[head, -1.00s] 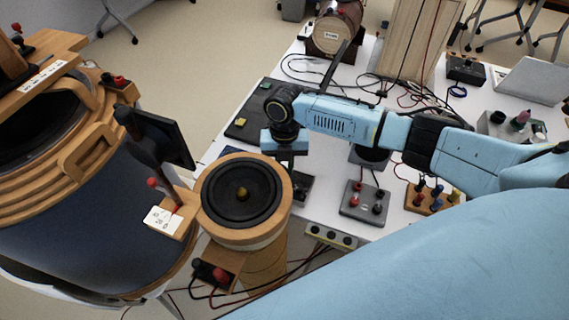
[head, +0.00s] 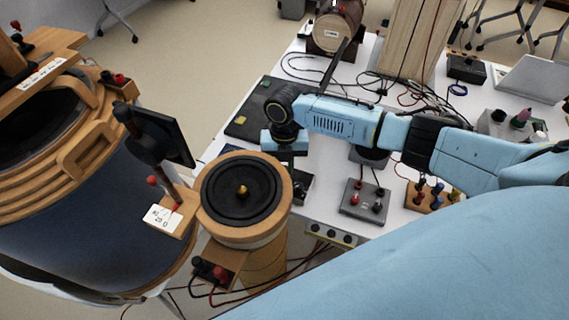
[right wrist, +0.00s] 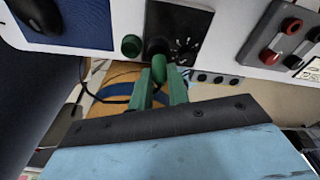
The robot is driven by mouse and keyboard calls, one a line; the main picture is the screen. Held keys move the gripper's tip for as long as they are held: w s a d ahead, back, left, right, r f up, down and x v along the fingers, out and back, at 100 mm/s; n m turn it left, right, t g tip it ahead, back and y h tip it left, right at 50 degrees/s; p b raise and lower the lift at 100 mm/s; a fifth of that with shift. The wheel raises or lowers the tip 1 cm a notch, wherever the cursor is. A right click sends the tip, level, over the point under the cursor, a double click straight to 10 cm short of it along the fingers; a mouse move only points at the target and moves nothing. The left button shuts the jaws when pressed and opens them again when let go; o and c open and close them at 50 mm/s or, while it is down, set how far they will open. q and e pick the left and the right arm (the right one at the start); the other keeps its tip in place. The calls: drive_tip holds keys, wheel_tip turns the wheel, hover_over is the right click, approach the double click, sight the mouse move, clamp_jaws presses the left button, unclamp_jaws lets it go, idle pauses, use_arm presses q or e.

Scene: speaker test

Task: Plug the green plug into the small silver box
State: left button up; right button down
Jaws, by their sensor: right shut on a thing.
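My right gripper (right wrist: 161,80) is shut on the green plug (right wrist: 173,74), whose rounded end shows between and just beyond the fingers in the right wrist view. In the head view the right gripper (head: 286,157) points down behind the round speaker, and the plug is hidden there. A small silver-grey box (head: 361,212) with red and black terminals stands right of the gripper; it seems to show at upper right in the right wrist view (right wrist: 268,45). Ahead of the plug is a black-faced panel (right wrist: 196,22) with a dial and a green knob (right wrist: 131,46) beside it. My left gripper is not in view.
A wooden speaker (head: 243,236) with a black cone stands left of the gripper. A large blue drum-like device (head: 85,215) fills the left. A wooden block with coloured terminals (head: 432,205) and another grey box (head: 495,130) are farther right. Loose cables cross the table.

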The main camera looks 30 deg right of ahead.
drive_tip(key=shift+f+b, duration=0.55)
drive_tip(key=shift+f, duration=0.35)
idle(0.3)
drive_tip(key=c, duration=0.9)
unclamp_jaws()
drive_tip(key=shift+o, duration=0.2)
drive_tip(key=shift+r, duration=0.1)
wheel_tip(320, 180, up, 5)
drive_tip(key=p, duration=0.5)
